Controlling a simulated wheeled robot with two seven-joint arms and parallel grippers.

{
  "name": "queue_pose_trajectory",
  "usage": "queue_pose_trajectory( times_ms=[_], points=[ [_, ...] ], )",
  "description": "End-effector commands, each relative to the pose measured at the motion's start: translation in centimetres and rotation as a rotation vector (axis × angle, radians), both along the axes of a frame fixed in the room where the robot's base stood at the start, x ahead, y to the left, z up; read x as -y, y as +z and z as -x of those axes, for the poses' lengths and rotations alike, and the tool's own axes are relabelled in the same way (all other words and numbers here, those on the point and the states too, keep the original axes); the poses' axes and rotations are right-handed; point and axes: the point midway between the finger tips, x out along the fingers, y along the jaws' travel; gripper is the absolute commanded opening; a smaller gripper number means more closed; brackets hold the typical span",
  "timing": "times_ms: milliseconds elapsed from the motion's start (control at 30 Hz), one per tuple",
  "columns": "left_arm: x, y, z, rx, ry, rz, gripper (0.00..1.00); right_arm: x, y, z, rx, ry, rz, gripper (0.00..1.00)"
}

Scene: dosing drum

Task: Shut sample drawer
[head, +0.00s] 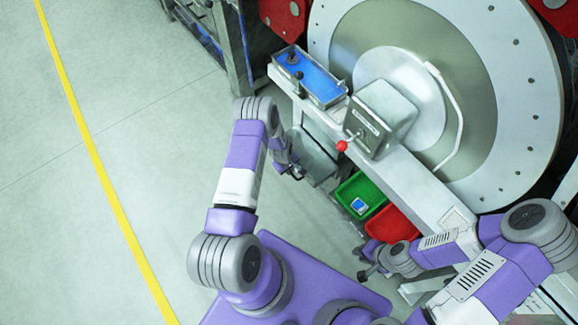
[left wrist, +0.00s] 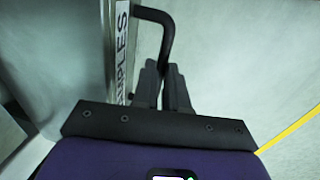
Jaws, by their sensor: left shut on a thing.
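The sample drawer (head: 318,158) is a grey box low beside the machine in the head view, partly hidden by my left arm. It appears to stand out from the machine. In the left wrist view its front carries a white label (left wrist: 122,45) reading "...MPLES" and a black bar handle (left wrist: 166,28). My left gripper (left wrist: 165,82) is shut on the lower part of this handle. In the head view, my left gripper (head: 289,168) is at the drawer's left side. My right gripper (head: 369,262) is low near the red bin, apart from the drawer; its fingers are too small to judge.
A green bin (head: 350,189) holding a small blue-and-white item and a red bin (head: 392,226) sit right of the drawer. Above are a blue-lined tray (head: 318,80) and a red-knobbed lever (head: 342,146) before the large drum (head: 480,60). The floor at left is clear.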

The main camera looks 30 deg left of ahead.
Motion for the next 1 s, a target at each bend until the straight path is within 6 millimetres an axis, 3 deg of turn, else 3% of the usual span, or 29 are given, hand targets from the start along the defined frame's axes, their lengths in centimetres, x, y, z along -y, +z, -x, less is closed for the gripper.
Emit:
queue_pose_trajectory(
  times_ms=[67,100,233,633,1000],
  points=[
    [0.3,0.2,-0.8,0.020,-0.001,0.000,0.00,0.0,-0.1,0.0,0.000,0.000,0.000,0.23],
    [0.3,0.2,-0.8,0.021,-0.001,0.001,0.17,0.0,-0.1,0.0,0.000,0.000,0.000,0.23],
    [0.3,0.2,-0.8,0.019,-0.001,0.001,0.37,0.0,-0.1,0.0,0.000,0.000,0.000,0.23],
    [0.1,0.6,-0.4,0.012,0.000,0.000,0.38,0.0,0.2,0.0,0.001,0.000,0.000,0.23],
    [-0.2,6.4,0.4,0.014,-0.001,0.000,0.38,0.0,2.7,0.0,0.001,0.000,0.000,0.23]
  ],
)
